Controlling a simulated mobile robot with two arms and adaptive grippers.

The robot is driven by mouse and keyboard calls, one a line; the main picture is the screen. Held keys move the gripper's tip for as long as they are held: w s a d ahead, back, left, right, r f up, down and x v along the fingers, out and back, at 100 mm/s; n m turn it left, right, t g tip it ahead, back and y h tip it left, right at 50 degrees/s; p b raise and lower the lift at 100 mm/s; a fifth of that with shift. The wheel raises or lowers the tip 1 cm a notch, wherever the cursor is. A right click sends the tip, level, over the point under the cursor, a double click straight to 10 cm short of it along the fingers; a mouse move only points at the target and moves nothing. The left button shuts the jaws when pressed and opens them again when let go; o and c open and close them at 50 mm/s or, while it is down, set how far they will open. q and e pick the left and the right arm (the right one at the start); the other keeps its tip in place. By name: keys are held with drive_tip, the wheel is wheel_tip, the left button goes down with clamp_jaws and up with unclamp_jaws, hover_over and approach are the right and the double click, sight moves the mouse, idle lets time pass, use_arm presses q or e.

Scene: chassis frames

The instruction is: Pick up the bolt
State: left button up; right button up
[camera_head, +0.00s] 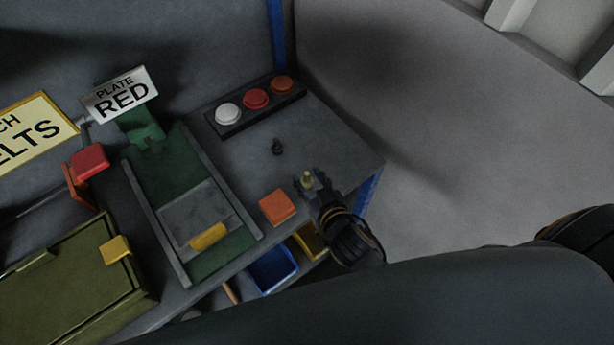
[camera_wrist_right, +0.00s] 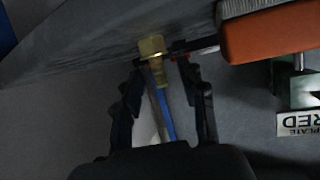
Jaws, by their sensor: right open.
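The bolt (camera_head: 307,177) is brass-coloured with a hex head and stands near the front right of the grey workbench. In the right wrist view the bolt's head (camera_wrist_right: 152,47) shows at the fingertips, with its pale shank running down between the fingers. My right gripper (camera_head: 312,184) is open at the bolt, one finger on each side. In the wrist view the gripper (camera_wrist_right: 160,62) has a visible gap between its fingers; whether either finger touches the bolt I cannot tell. My left gripper is not in view.
An orange block (camera_head: 277,207) lies just left of the gripper. A small dark knob-like piece (camera_head: 277,147) stands behind it. A panel of white, red and orange buttons (camera_head: 256,107) is at the back. A green fixture (camera_head: 172,165) lies left. Blue and yellow bins (camera_head: 272,269) sit below the edge.

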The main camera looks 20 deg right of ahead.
drive_tip(key=shift+x, duration=0.85)
drive_tip(key=shift+c, duration=0.4)
clamp_jaws()
drive_tip(key=shift+r, duration=0.1)
